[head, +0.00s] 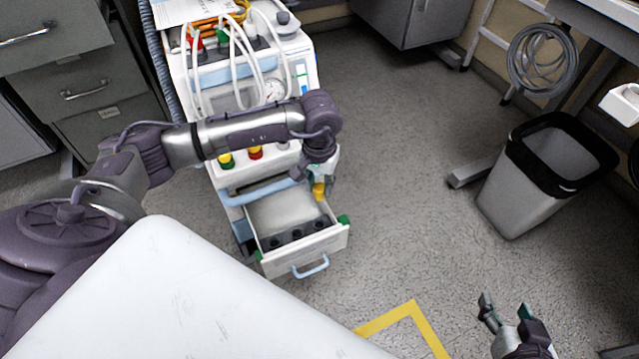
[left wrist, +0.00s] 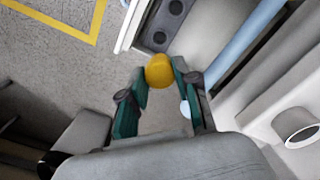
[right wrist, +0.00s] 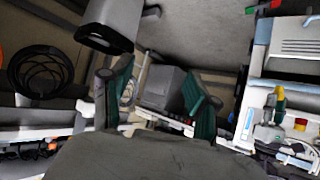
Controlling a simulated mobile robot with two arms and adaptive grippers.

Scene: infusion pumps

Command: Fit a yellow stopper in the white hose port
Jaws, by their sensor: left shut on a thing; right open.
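My left gripper (head: 318,186) is shut on a yellow stopper (head: 319,191), held above the right side of the open drawer (head: 258,256). In the left wrist view the stopper (left wrist: 160,70) is a round yellow knob between the teal fingertips (left wrist: 160,82). A white, ring-shaped open port (left wrist: 300,134), seemingly the white hose port, sticks out of the machine at the lower right there, apart from the stopper. In the head view my left arm partly covers that area. My right gripper (head: 506,308) is open and empty over the floor; its spread fingers (right wrist: 158,88) show in the right wrist view.
The pump machine (head: 190,75) carries white hoses and a gauge. Yellow-topped green (head: 226,161) and red (head: 255,152) ports are on its front. The drawer has several dark holes. A bin (head: 515,200) stands right. A white surface (head: 170,290) fills the lower left.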

